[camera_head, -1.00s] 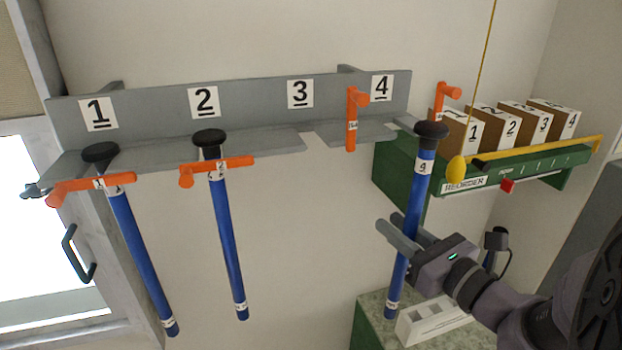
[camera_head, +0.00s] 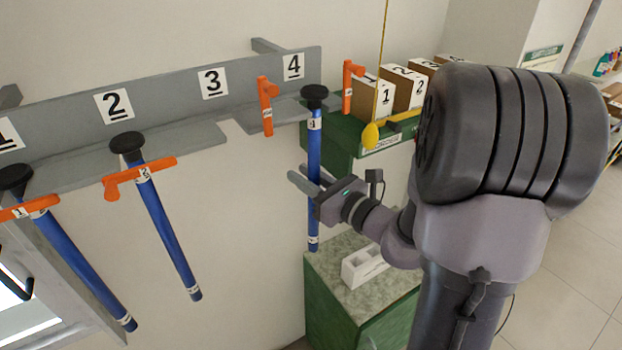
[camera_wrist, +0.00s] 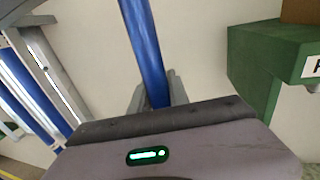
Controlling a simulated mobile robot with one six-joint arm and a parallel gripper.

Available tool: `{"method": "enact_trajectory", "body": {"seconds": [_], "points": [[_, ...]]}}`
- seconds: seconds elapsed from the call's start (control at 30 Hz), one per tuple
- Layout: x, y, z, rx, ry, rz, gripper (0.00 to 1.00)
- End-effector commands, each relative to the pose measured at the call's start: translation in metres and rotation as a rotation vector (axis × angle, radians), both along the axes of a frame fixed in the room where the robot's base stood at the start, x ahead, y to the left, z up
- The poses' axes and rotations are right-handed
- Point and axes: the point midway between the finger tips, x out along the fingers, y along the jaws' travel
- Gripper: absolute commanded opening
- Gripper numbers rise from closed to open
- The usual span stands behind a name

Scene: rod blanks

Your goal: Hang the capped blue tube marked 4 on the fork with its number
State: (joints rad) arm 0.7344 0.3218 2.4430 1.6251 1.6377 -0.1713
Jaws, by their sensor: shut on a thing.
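The blue tube marked 4 (camera_head: 314,150) hangs nearly upright with its black cap (camera_head: 314,92) on top. My gripper (camera_head: 298,173) is shut on it below the middle; the wrist view shows the blue tube (camera_wrist: 146,50) between the fingers. The plate numbered 4 (camera_head: 293,66) is on the grey rack (camera_head: 160,95), just left of and above the cap. The cap overlaps the right end of the rack's ledge in the picture; I cannot tell whether the tube is inside that fork. Orange latches (camera_head: 267,105) and (camera_head: 350,85) stand upright on either side.
Capped blue tubes 1 (camera_head: 80,260) and 2 (camera_head: 165,225) hang at the left behind orange latches lying across them. Place 3 (camera_head: 212,83) is empty. A green shelf (camera_head: 335,138) with numbered boxes and a yellow hanging weight (camera_head: 371,135) are close on the right.

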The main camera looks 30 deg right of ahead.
Motion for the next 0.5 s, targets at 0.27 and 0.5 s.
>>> {"method": "enact_trajectory", "body": {"seconds": [0.27,0.5], "points": [[0.027,0.002,0.001,0.001,0.0,0.002,0.0],[0.034,0.001,-0.011,0.0,0.0,0.0,0.0]]}}
